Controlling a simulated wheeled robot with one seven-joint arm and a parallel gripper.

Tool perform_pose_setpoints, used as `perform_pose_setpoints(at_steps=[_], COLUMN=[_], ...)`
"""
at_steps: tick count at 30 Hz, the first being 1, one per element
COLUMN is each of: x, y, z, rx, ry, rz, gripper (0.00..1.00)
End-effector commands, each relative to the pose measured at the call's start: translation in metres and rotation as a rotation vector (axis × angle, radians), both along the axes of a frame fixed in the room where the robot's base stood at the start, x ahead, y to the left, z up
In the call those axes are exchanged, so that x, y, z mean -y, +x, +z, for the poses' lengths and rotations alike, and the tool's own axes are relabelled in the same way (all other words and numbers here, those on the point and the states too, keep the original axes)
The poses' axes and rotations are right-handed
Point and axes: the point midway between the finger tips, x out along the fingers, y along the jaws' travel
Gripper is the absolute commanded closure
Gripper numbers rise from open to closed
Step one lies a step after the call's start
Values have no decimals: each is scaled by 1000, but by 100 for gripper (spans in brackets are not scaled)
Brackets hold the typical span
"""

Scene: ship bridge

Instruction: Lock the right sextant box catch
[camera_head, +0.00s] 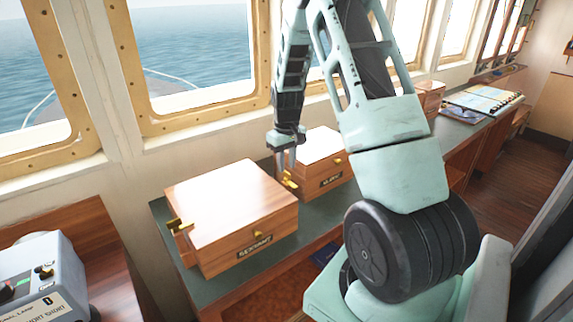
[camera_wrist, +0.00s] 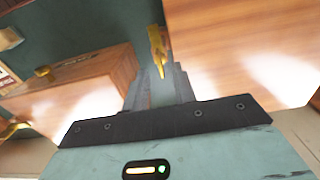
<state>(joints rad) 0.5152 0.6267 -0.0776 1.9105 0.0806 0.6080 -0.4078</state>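The sextant box (camera_head: 225,205) is a wooden box with a dark label and a small front knob, on the green desk top in the head view. In the wrist view it is the large wooden box on the right (camera_wrist: 245,45). Its right catch (camera_wrist: 157,45) is brass and sticks out at the box's edge; what looks like the same catch shows in the head view (camera_head: 289,179). My gripper (camera_head: 287,161) points down in the gap between two boxes, its fingers apart. In the wrist view the fingertips (camera_wrist: 161,72) sit around the catch's tip; I cannot tell whether they touch it.
A second labelled wooden box (camera_head: 320,155) stands close to the right, leaving a narrow gap. The sextant box's left catch (camera_head: 180,228) sticks out at the left. A grey control console (camera_head: 40,275) is at the lower left. Windows (camera_head: 195,45) line the wall behind.

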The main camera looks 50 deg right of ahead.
Motion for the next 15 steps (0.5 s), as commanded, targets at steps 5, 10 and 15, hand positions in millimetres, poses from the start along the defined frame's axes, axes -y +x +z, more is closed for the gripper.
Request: perform_pose_setpoints(at_steps=[5, 10, 15], x=[0, 0, 0], y=[0, 0, 0], z=[-18, -25, -25], rx=[-1, 0, 1], ry=[0, 0, 0], rz=[1, 1, 1], gripper=[73, 73, 73])
